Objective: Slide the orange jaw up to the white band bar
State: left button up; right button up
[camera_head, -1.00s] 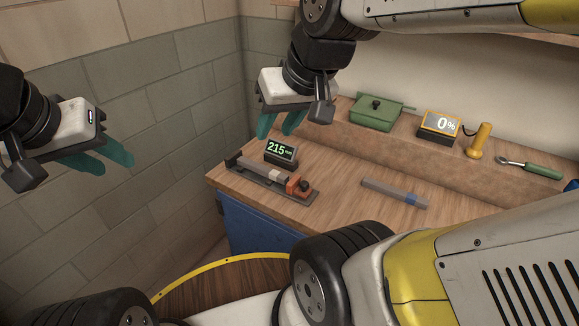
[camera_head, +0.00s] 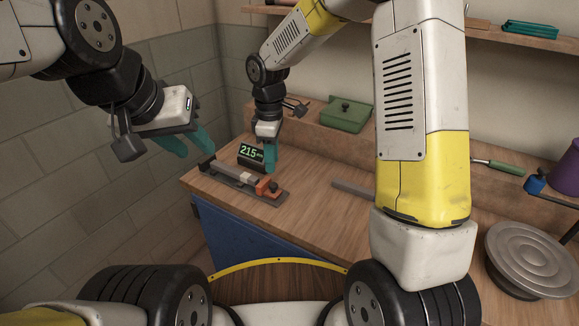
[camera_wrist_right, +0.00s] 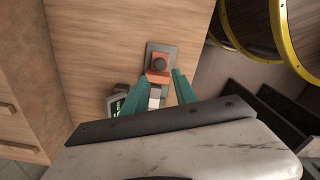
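The orange jaw (camera_head: 266,187) sits on a dark slide rail at the left front of the bench, with a dark knob on it. The grey bar with a white band (camera_head: 246,178) lies along the rail to its left; I cannot tell whether they touch. Both show in the right wrist view, the jaw (camera_wrist_right: 158,76) beyond the white band (camera_wrist_right: 155,93). My right gripper (camera_head: 270,160) is open and empty, above and behind the rail; its fingers (camera_wrist_right: 162,76) appear on either side of the jaw. My left gripper (camera_head: 197,153) is open and empty, left of the rail.
A display (camera_head: 251,153) reading 215 stands behind the rail. A second grey bar (camera_head: 352,188) lies to the right, partly hidden by my arm. A green box (camera_head: 345,115) stands on the back ledge. A grey turntable (camera_head: 530,258) stands at right. Bench between rail and second bar is clear.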

aim_at(273, 184)
notch_tip(273, 184, down, 8)
jog(key=shift+f, duration=0.1)
dwell(0.4)
